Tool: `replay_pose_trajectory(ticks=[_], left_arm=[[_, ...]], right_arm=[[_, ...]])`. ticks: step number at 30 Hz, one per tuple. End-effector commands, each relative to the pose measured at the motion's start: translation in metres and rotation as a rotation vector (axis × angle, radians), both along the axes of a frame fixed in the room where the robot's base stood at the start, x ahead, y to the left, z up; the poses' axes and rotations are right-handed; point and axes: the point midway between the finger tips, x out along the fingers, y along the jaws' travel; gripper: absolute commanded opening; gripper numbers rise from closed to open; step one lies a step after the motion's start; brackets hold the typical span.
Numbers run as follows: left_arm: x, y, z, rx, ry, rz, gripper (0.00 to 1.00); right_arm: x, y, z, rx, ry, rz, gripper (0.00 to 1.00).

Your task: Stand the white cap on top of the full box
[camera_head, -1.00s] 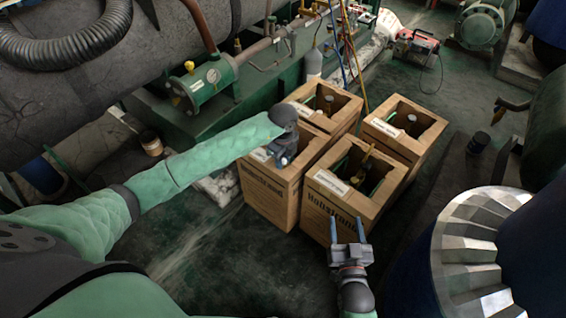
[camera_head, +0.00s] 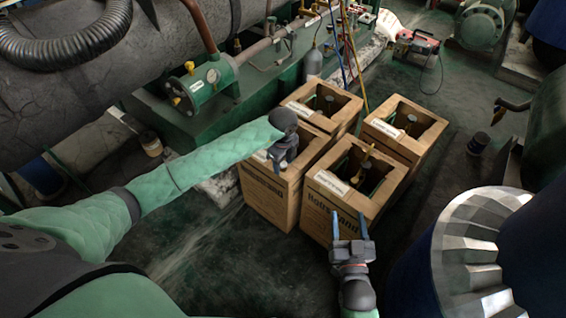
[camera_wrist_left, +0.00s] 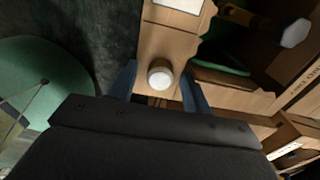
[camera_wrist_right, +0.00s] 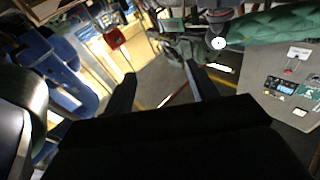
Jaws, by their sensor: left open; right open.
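The white cap (camera_wrist_left: 160,74) stands on a cardboard box top in the left wrist view, below a white label. My left gripper (camera_wrist_left: 158,80) is open, with one finger on each side of the cap. The other open boxes are the front right box (camera_head: 333,209), the back left box (camera_head: 347,114) and the back right box (camera_head: 421,152). I cannot tell which is full. My right gripper (camera_head: 349,222) is open and empty before the front right box.
A ribbed metal and blue cylinder (camera_head: 468,250) is at the lower right. Floor (camera_head: 200,250) left of the boxes is clear.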

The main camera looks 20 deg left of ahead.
Motion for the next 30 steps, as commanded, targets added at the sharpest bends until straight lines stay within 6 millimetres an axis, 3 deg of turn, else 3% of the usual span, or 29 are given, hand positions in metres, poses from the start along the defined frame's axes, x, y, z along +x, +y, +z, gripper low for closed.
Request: replay_pose_trajectory(ticks=[8, 13, 24, 30], left_arm=[[0.001, 0.0, 0.011, 0.0, -0.002, 0.0, 0.49], [0.0, 0.0, 0.033, -0.001, -0.002, 0.0, 0.49], [0.001, 0.0, 0.091, 0.0, -0.003, -0.001, 0.49], [0.0, 0.0, 0.113, 0.0, -0.001, 0.0, 0.49]], right_arm=[[0.0, 0.0, -0.004, -0.004, 0.024, 0.002, 0.57], [-0.009, 0.001, -0.05, -0.034, 0.148, 0.009, 0.57], [-0.027, 0.0, -0.116, -0.079, 0.353, 0.026, 0.57], [-0.037, 0.0, -0.141, -0.095, 0.431, 0.034, 0.57]])
